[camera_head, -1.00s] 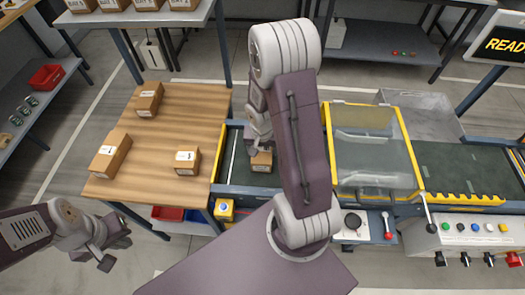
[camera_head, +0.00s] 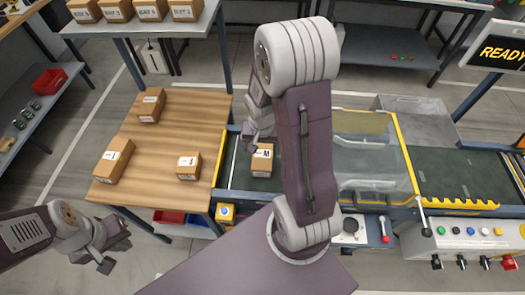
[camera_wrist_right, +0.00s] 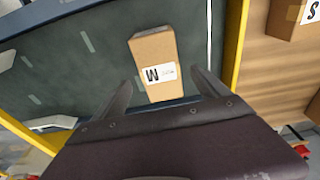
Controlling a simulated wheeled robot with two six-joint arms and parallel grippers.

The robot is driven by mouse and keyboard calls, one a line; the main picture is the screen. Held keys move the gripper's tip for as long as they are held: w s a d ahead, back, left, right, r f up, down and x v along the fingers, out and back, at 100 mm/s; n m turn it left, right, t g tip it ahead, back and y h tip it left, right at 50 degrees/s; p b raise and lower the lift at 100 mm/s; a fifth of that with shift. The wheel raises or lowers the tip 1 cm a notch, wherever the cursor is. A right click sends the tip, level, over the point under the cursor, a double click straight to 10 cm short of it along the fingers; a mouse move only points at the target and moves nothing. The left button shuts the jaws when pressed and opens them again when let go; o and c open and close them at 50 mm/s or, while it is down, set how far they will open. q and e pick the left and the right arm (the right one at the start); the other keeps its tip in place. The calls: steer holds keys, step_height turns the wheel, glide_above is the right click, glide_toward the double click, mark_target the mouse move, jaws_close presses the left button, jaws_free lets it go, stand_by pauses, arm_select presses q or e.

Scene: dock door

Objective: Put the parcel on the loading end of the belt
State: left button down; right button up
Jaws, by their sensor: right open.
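A small brown cardboard parcel (camera_head: 262,160) with a white label lies on the dark belt (camera_head: 240,180), at its left end beside the wooden table. In the right wrist view the parcel (camera_wrist_right: 153,50) lies flat, its label reading W. My right gripper (camera_wrist_right: 160,88) is open and empty, its fingers apart in front of the parcel. In the head view my right gripper (camera_head: 254,136) is above the belt behind the parcel, partly hidden by my arm. My left gripper (camera_head: 103,252) hangs at the lower left, away from the belt; its finger gap is unclear.
Three other parcels stand on the wooden table (camera_head: 160,130). A clear yellow-framed guard (camera_head: 370,165) covers the belt to the right. A control panel (camera_head: 470,240) is at the front right. A screen (camera_head: 500,45) reads READY.

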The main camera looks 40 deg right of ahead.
mark_target(262, 158)
step_height(262, 158, up, 5)
steer(key=s+a+n+y, duration=0.1)
steer(key=s+a+n, duration=0.5)
steer(key=a, duration=0.5)
steer(key=shift+a+r+n, duration=0.2)
steer(key=shift+r+n, duration=0.1)
steer(key=shift+n, duration=0.6)
